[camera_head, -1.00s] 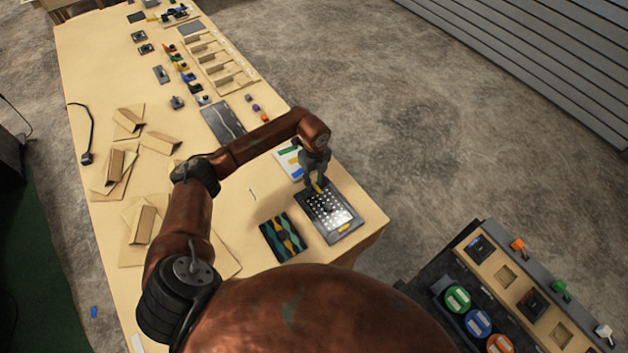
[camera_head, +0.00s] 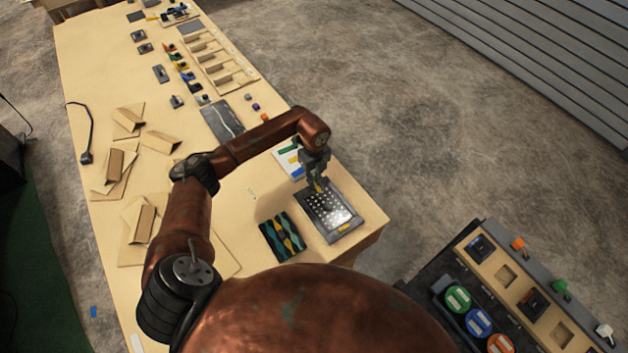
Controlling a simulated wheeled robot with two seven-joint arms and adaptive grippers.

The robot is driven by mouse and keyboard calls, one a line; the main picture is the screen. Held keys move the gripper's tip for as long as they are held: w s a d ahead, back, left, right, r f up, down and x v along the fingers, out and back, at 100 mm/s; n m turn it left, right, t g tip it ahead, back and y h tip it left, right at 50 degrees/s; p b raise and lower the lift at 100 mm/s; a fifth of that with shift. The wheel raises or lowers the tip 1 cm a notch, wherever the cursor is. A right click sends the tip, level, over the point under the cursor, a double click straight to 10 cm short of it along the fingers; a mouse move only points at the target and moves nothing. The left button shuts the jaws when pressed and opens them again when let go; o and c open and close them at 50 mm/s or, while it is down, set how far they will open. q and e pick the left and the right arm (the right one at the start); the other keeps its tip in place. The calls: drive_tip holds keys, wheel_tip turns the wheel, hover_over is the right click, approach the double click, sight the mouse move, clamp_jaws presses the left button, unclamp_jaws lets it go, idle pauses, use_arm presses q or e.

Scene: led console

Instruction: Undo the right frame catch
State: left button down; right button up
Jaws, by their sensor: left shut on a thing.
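A dark LED console (camera_head: 350,222) with a grid of white dots lies at the near right end of the wooden table. A yellow catch (camera_head: 344,227) sits on its near edge. My left gripper (camera_head: 318,186) points down at the console's far edge, shut on a small yellow piece there that looks like the other frame catch. The fingers largely hide that piece, and I cannot tell which way it is turned. My right gripper is not in view.
A dark green and yellow patterned block (camera_head: 283,237) lies left of the console. A white card with coloured bars (camera_head: 288,160) lies behind it. Cardboard pieces (camera_head: 143,222) lie at the left. A side bench (camera_head: 490,262) with coloured round containers stands at the lower right.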

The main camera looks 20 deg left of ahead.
use_arm(q)
drive_tip(key=m+b, duration=0.1)
drive_tip(key=m, duration=0.1)
drive_tip(key=m+b, duration=0.2)
drive_tip(key=shift+w+d+f, duration=0.1)
drive_tip(key=shift+w+f, duration=0.05)
drive_tip(key=m+b, duration=0.4)
drive_tip(key=m, duration=0.1)
drive_tip(key=shift+w+d+m, duration=0.1)
drive_tip(key=shift+d+m, duration=0.05)
drive_tip(key=shift+m, duration=0.25)
drive_tip(key=m+b, duration=0.2)
drive_tip(key=m, duration=0.2)
drive_tip(key=shift+d+b, duration=0.15)
drive_tip(key=shift+b, duration=0.25)
drive_tip(key=shift+d+m+b, duration=0.1)
drive_tip(key=shift+m+b, duration=0.7)
drive_tip(key=shift+m, duration=0.9)
drive_tip(key=shift+r, duration=0.2)
drive_tip(key=c, duration=2)
unclamp_jaws()
